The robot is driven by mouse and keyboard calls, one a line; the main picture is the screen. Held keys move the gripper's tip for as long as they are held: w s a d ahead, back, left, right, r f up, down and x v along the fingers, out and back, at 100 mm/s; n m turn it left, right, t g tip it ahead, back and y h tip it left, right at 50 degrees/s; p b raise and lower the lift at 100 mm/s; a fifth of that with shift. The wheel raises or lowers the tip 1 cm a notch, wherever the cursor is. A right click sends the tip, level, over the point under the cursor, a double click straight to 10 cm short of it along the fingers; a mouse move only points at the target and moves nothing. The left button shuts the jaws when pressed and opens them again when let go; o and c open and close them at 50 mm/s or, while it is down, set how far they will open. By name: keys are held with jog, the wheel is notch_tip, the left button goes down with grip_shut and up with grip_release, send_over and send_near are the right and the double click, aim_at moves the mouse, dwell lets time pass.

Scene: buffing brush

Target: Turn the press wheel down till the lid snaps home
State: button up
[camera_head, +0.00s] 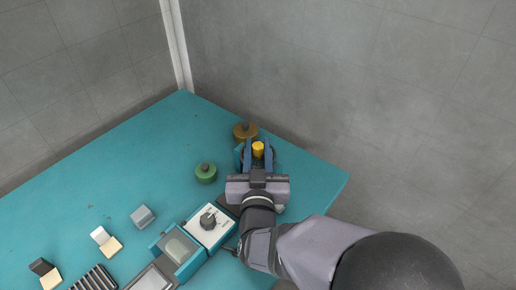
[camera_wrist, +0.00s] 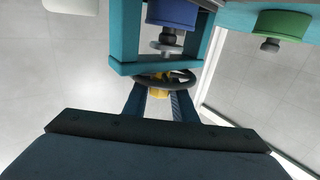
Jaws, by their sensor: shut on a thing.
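The press wheel shows in the wrist view as a dark ring (camera_wrist: 182,76) with a yellow hub (camera_wrist: 158,94), in front of the crossbar of a teal press frame (camera_wrist: 165,66). In the head view the yellow hub (camera_head: 258,149) stands between the two blue fingers of my gripper (camera_head: 257,154). My gripper, also in the wrist view (camera_wrist: 160,98), is shut on the wheel, with a finger on each side of the hub. Beyond the crossbar, inside the frame, are a grey stepped piece (camera_wrist: 167,40) and a blue round body (camera_wrist: 172,12). The lid's seating cannot be told.
A brown-gold knobbed pot (camera_head: 243,131) stands just behind my gripper, and a green one (camera_head: 206,173) to its left. A white-topped box with a dark knob (camera_head: 208,221), an open teal box (camera_head: 181,250) and small blocks (camera_head: 142,216) lie nearer. The teal table's (camera_head: 150,150) back left is clear.

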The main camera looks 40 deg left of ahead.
aim_at(257, 153)
jog(key=shift+m+t+h, duration=0.4)
jog(key=shift+m+h, duration=0.1)
jog(key=shift+h, duration=0.1)
jog(key=shift+r+h, duration=0.1)
jog(key=shift+h, duration=0.2)
jog(key=o, duration=1)
jog(key=shift+o, duration=0.2)
jog(key=shift+s, duration=0.1)
jog(key=shift+v, duration=3.6)
